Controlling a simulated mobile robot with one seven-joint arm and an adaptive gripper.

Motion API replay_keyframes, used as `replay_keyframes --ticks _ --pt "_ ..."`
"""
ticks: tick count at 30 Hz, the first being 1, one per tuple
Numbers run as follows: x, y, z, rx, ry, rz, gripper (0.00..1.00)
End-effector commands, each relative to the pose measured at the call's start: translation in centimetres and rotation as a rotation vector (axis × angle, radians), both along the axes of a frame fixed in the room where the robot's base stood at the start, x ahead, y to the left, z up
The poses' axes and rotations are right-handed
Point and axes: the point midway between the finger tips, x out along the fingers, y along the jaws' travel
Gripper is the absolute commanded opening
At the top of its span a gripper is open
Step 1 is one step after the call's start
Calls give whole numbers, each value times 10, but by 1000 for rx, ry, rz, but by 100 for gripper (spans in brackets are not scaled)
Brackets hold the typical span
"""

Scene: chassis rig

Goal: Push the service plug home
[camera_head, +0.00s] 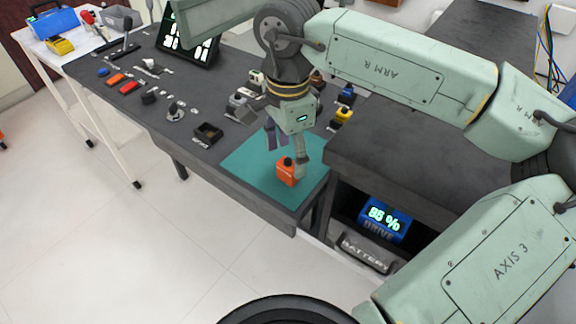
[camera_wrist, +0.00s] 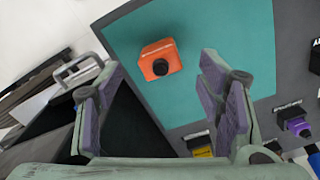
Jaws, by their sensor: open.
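An orange block with a round black knob (camera_head: 286,172) sits on the teal mat (camera_head: 250,165) near the bench's front edge. It looks like the service plug, but I read no label that says so. In the wrist view the orange block (camera_wrist: 157,62) appears between and beyond my fingertips, with the knob facing the camera. My gripper (camera_head: 286,150) is above the mat, close to the block, with its fingers apart and empty. The gripper's two purple-padded fingers (camera_wrist: 160,92) stand either side of the block in that view. No socket for the plug is clearly visible.
Yellow (camera_head: 344,116) and blue (camera_head: 347,94) blocks with dark knobs stand behind the mat. A small open black box (camera_head: 208,134) is left of it. A raised dark surface (camera_head: 385,150) lies right, above a battery bay with an 86% display (camera_head: 384,218). The floor in front is clear.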

Motion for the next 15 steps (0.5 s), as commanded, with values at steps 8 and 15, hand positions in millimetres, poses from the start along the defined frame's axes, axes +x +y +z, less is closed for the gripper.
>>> replay_keyframes --ticks 8,15 --pt "0 1 -30 2 1 0 61" --pt "0 1 -31 1 0 0 59"
